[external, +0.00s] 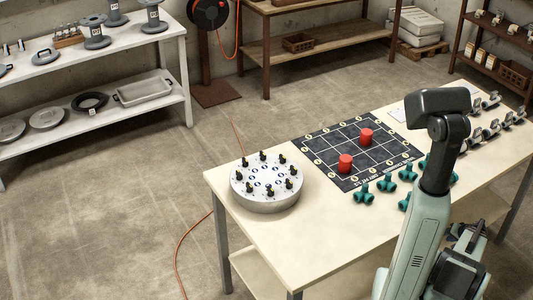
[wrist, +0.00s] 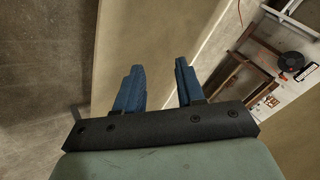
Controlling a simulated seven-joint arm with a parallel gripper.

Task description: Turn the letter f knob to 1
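A round white drum (external: 264,197) stands on the near left part of the table. Several black knobs stand in a ring on its top, with small blue marks inside the ring; the letters are too small to read, so I cannot tell which knob is f or how it is set. My gripper shows in the wrist view (wrist: 157,86) with two blue fingers apart and nothing between them. In the external view my arm stands at the right of the table, well away from the drum, and the fingers are hidden there. No knob shows in the wrist view.
A dark grid mat (external: 321,150) with two red cylinders (external: 345,163) lies right of the drum. Several teal pipe fittings (external: 362,193) lie between the mat and my arm. Metal valves (external: 491,128) line the far right. The table front (external: 300,245) is clear.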

